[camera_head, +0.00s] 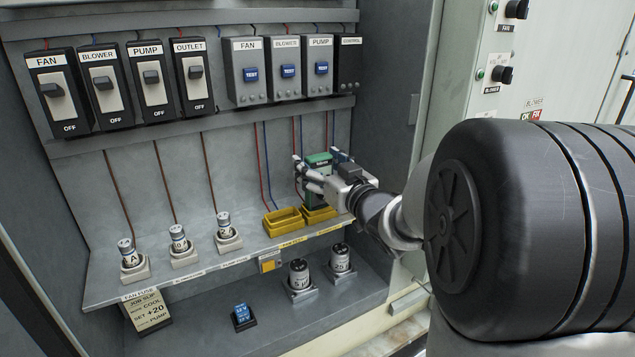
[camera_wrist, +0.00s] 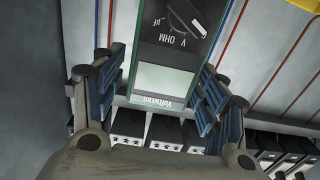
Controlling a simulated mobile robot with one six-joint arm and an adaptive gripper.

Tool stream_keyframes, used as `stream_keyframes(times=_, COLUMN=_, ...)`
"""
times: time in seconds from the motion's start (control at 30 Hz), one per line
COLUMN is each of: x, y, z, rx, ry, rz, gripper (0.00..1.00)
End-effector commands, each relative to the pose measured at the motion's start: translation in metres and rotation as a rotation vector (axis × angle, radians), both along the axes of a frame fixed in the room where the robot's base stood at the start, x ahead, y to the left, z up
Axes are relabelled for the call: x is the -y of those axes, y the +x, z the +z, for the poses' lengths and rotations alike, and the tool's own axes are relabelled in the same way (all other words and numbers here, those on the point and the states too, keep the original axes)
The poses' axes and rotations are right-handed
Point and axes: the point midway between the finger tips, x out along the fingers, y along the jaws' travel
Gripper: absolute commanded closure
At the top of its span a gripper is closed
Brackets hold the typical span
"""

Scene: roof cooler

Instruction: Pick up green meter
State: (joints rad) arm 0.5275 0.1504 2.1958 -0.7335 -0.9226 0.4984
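The green meter (camera_head: 319,159) stands upright at the right yellow holder (camera_head: 322,216) on the shelf; its lower body is partly hidden by my gripper. My gripper (camera_head: 321,163) is around the meter's upper part, with one finger on each side. In the wrist view the meter (camera_wrist: 168,80) appears upside down between the fingers, showing its dial, "V OHM" marking and pale screen. My fingers with blue pads (camera_wrist: 162,85) are spread. A narrow gap shows on the left; the right pad is very close to the meter, and contact is unclear.
A second yellow holder (camera_head: 283,221) beside it looks empty. Red and blue wires (camera_head: 265,165) hang behind. A row of switch boxes (camera_head: 287,69) is above. Fuses (camera_head: 227,232) stand left on the shelf; cylinders (camera_head: 341,259) stand below. The cabinet's right wall (camera_head: 397,70) is close.

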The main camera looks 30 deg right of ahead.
Motion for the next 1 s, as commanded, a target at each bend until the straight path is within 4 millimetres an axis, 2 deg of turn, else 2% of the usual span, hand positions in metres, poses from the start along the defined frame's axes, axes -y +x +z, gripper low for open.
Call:
stream_keyframes(times=0.07, x=-0.0001, y=0.0002, z=-0.0001, rx=0.000, ry=0.000, rz=0.000, gripper=0.42)
stream_keyframes(times=0.77, x=-0.0002, y=0.0004, z=0.0010, rx=0.002, ry=0.000, rz=0.001, gripper=0.89)
stream_keyframes(times=1.0, x=-0.0014, y=0.0020, z=0.0021, rx=0.002, ry=-0.001, rz=0.001, gripper=0.89)
